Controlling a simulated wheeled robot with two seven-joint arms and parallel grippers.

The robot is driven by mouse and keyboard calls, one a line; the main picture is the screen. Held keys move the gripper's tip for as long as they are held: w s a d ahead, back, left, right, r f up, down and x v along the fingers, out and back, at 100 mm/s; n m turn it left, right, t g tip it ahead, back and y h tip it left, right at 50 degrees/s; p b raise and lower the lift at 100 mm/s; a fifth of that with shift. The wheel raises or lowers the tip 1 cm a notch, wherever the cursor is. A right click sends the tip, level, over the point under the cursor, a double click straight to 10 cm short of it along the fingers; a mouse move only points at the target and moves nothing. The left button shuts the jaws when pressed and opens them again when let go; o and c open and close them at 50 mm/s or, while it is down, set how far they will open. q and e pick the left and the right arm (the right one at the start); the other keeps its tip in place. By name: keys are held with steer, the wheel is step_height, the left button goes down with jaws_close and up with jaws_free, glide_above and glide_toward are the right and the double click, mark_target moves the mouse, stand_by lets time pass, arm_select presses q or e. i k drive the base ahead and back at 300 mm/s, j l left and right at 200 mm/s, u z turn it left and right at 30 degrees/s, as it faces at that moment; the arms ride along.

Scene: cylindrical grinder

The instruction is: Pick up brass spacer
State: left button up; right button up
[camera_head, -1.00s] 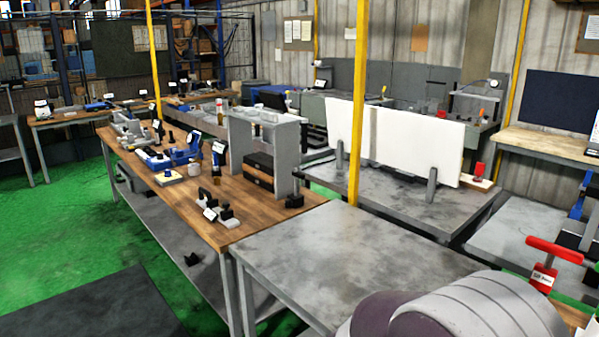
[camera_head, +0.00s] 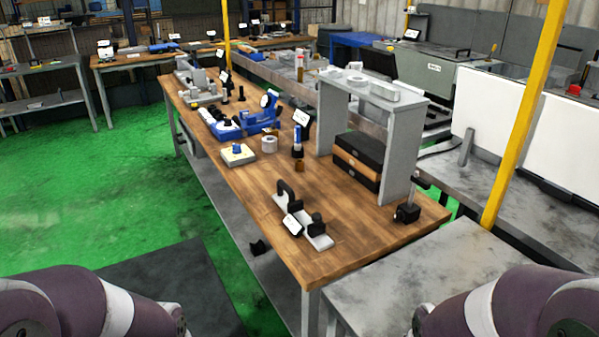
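I cannot make out the brass spacer for certain. A small brown, brass-like piece (camera_head: 300,166) stands on the wooden workbench (camera_head: 245,187), in front of a blue-and-black upright tool (camera_head: 297,140); it is too small to identify surely. A white ring-shaped part (camera_head: 269,144) is to its left. Only purple and white links of my two arms show, at the bottom left and bottom right corners. Neither gripper is in view.
On the bench are a blue micrometer-like device (camera_head: 240,123), a grey stand with black blocks (camera_head: 302,220), a grey shelf (camera_head: 398,150) over black and brown boxes (camera_head: 358,160), and a small black base (camera_head: 407,213). A yellow post (camera_head: 522,120) rises at right. Green floor lies open at left.

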mark_target(299, 165)
steer(key=i+j+z, duration=0.1)
steer(key=z, duration=0.95)
steer(key=i+j+z, duration=0.2)
steer(key=j+z, duration=0.25)
steer(key=j, duration=0.15)
steer(key=i+j+z, duration=0.15)
steer(key=j+z, duration=0.3)
steer(key=j, duration=0.15)
steer(key=j+z, duration=0.45)
steer(key=j, duration=0.2)
